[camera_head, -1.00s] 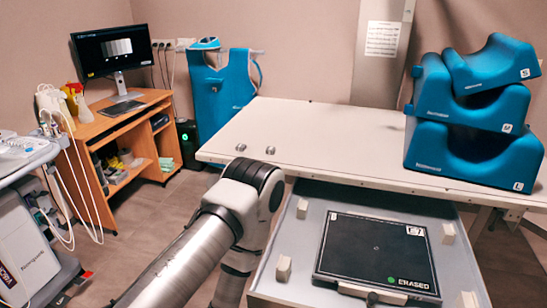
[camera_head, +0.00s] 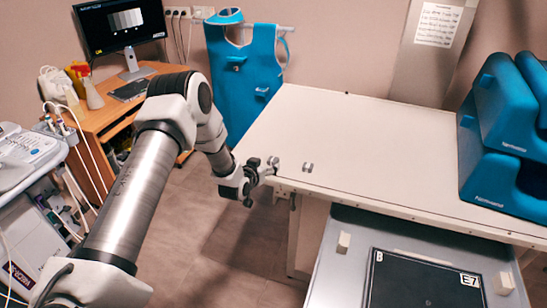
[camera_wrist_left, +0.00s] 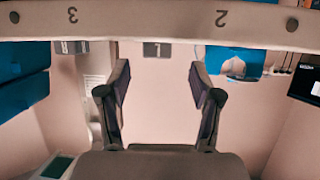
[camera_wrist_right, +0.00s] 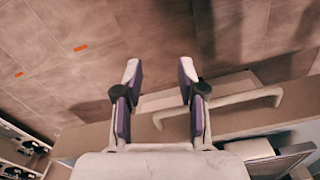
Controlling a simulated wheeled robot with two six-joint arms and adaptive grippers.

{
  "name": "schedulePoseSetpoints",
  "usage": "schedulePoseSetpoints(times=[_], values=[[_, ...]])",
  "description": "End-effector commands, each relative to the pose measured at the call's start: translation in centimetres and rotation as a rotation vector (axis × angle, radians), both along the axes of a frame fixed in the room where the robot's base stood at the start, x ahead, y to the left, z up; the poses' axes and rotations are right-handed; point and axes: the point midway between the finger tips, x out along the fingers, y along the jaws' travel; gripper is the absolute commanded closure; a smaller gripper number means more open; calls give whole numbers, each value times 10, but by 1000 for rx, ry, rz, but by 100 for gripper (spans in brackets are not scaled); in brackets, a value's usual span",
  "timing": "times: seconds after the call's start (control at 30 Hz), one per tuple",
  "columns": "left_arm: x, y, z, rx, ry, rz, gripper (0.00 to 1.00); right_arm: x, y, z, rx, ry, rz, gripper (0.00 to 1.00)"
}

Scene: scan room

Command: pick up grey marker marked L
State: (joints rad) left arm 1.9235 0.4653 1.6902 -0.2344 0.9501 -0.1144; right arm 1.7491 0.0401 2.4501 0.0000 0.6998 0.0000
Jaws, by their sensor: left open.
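Two small grey markers stand near the front left edge of the pale table. The marker marked L (camera_head: 273,161) is the left one in the head view; in the left wrist view it (camera_wrist_left: 157,50) shows upside down, centred between the fingers. The other marker (camera_head: 308,167) stands to its right, and its letter in the left wrist view (camera_wrist_left: 72,47) looks like R. My left gripper (camera_head: 262,169) is open and empty at the table edge, just short of the L marker, which it partly overlaps in the head view. My right gripper (camera_wrist_right: 160,72) is open and empty.
The table (camera_head: 365,145) is clear behind the markers. Blue cushions (camera_head: 500,140) are stacked at its right. A tray with a black plate (camera_head: 425,285) lies in front, lower. A blue apron (camera_head: 243,85) hangs behind. A bar handle (camera_wrist_right: 220,104) is near my right gripper.

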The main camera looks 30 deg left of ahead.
Motion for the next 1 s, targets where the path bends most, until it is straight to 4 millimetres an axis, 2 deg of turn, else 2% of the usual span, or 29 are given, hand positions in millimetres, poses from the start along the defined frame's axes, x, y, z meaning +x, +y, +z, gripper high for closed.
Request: schedulePoseSetpoints(times=[0.07, 0.2, 0.43, 0.47, 0.6, 0.63, 1.0], values=[[14, 2, 0, 4, 0, -3, 35, 0, 0, 11, 0, -1, 0, 60], [33, 5, -10, 2, 2, -2, 35, 1, 0, 12, 0, -1, 0, 60], [36, 5, -13, -1, 3, -1, 35, 0, 0, 12, 0, -1, 0, 60], [36, 5, -13, -1, 3, -1, 43, 0, 0, 12, 0, -1, 0, 60], [35, 5, -13, -1, 3, -1, 92, 0, 0, 12, 0, -1, 0, 60], [35, 5, -13, -1, 3, -1, 100, 0, 0, 12, 0, -1, 0, 60], [35, 5, -12, -1, 3, -1, 100, 0, 0, 11, 0, -1, 0, 60]])
